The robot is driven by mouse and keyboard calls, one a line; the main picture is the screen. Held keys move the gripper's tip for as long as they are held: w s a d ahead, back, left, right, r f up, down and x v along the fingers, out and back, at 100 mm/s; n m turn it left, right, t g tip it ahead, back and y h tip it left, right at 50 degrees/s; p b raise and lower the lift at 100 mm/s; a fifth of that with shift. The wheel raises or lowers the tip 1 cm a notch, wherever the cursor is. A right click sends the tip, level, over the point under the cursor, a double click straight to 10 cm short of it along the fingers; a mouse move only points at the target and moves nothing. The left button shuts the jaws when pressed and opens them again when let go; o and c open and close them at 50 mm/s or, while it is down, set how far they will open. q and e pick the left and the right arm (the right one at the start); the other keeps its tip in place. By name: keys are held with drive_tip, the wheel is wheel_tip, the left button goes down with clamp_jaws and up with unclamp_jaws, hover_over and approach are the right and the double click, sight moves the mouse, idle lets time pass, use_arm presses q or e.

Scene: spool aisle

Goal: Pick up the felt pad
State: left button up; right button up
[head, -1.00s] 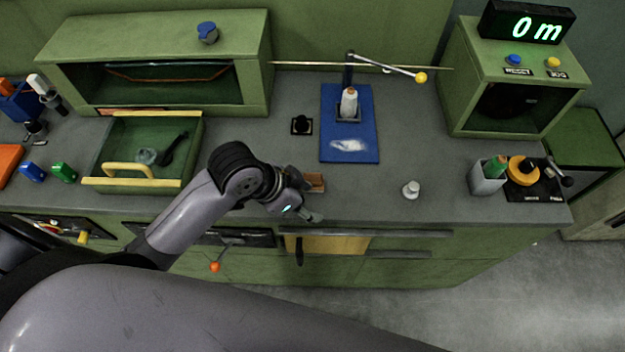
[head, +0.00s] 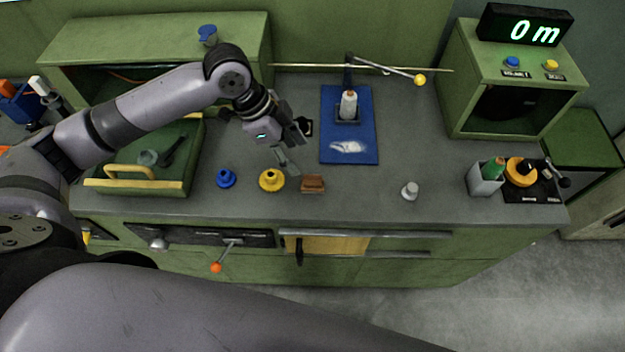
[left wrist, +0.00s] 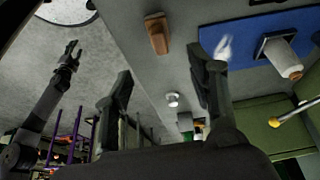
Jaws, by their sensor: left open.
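A small brown block (head: 313,183), which looks like the felt pad, lies on the grey counter near its front edge. In the left wrist view the block (left wrist: 157,34) shows ahead, beyond the fingertips. My left gripper (head: 296,146) is open and empty, above the counter, behind and a little left of the block, beside the blue mat. Its spread fingers (left wrist: 160,68) also show in the left wrist view, apart from the block. My right gripper (left wrist: 72,50) shows small in the left wrist view, off over the floor; its opening is too small to judge.
A yellow knob-like piece (head: 271,180) and a blue one (head: 226,179) stand left of the block. The blue mat (head: 368,130) bears a white bottle and a white patch. A small grey-white piece (head: 410,191) stands right; bare counter lies between.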

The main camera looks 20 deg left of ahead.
sight(310, 178)
use_arm(q)
drive_tip(key=p+x, duration=0.1)
drive_tip(key=x, duration=0.5)
drive_tip(key=shift+d+f, duration=0.15)
drive_tip(key=shift+f, duration=0.2)
drive_tip(key=p+x, duration=0.2)
drive_tip(key=x, duration=0.2)
drive_tip(key=shift+f, duration=0.45)
drive_tip(key=shift+d+f, duration=0.1)
drive_tip(key=shift+f, duration=0.15)
drive_tip(key=shift+c, duration=0.2)
clamp_jaws()
drive_tip(key=shift+w, duration=0.1)
wheel_tip(310, 178, up, 20)
drive_tip(key=b, duration=0.3)
